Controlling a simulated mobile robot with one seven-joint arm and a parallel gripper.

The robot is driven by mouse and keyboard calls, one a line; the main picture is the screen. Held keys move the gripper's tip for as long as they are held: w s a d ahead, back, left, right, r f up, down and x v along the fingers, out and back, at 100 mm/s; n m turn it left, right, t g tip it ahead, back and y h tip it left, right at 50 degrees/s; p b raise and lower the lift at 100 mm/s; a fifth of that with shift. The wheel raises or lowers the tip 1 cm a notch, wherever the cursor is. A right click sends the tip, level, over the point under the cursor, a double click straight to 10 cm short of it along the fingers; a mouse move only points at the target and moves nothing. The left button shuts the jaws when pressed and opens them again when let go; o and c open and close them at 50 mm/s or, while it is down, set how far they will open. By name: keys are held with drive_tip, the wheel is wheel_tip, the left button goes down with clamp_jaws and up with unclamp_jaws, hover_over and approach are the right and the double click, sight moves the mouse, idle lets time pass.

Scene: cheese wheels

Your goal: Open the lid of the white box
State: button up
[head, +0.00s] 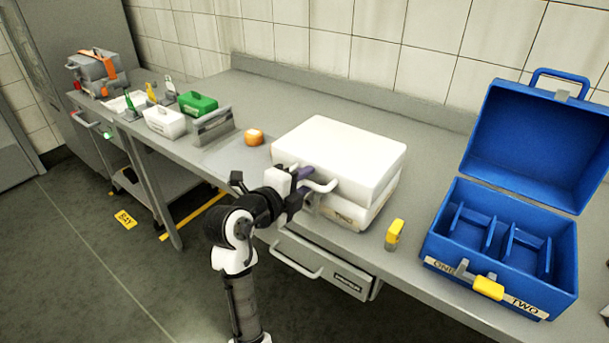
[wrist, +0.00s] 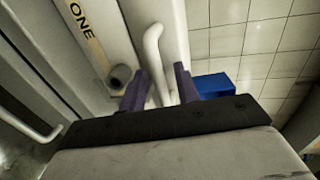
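The white box (head: 347,213) stands near the front edge of the bench, its thick white lid (head: 342,155) lying level on it. A curved white handle (head: 321,186) sticks out at the lid's front and shows in the wrist view (wrist: 153,45). The exact finger contact is partly hidden. The box front carries a label reading ONE (wrist: 82,27) in the wrist view.
An open blue case (head: 560,262) stands to the right, with a yellow block (head: 395,234) between it and the box. A drawer (head: 322,265) with a handle is below my gripper. Small containers stand farther left.

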drive_tip(key=shift+w+d+f, duration=0.15)
drive_tip(key=shift+w, duration=0.15)
clamp_jaws()
idle(0.3)
